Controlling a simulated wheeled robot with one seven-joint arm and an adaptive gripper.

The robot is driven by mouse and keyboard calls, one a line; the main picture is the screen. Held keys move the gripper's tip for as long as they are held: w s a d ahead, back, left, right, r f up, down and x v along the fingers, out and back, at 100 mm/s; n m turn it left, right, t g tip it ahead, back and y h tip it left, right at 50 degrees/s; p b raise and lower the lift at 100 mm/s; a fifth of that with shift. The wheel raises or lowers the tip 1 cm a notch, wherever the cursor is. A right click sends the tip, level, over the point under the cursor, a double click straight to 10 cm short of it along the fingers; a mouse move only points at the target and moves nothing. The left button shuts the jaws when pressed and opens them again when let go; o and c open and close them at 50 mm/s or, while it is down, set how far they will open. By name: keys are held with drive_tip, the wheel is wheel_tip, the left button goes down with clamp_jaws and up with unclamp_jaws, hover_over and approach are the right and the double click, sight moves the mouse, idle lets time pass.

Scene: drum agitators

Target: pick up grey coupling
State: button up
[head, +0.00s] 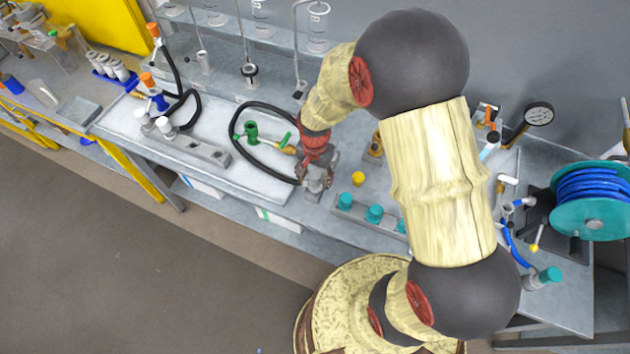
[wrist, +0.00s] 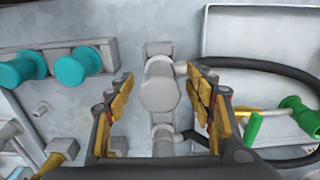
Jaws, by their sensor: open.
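A grey coupling (wrist: 160,95) with a rounded, cylindrical top stands between the fingers of my gripper (wrist: 160,76) in the wrist view. The fingers are open, one on each side, and a gap shows between each finger and the coupling. In the head view my gripper (head: 314,172) points down at the front part of the bench. A grey part shows at the fingertips there, but the gripper hides much of it, and I cannot tell it clearly from the fingers.
Teal-capped fittings (wrist: 75,68) on a grey block stand to the left in the wrist view. A black hose (head: 243,133) loops beside my gripper, near a green-handled valve (head: 252,131). A white tray (head: 185,115) lies left on the bench. A blue hose reel (head: 592,190) stands right.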

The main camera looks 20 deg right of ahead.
drive_tip(key=c, duration=0.3)
clamp_jaws()
idle(0.5)
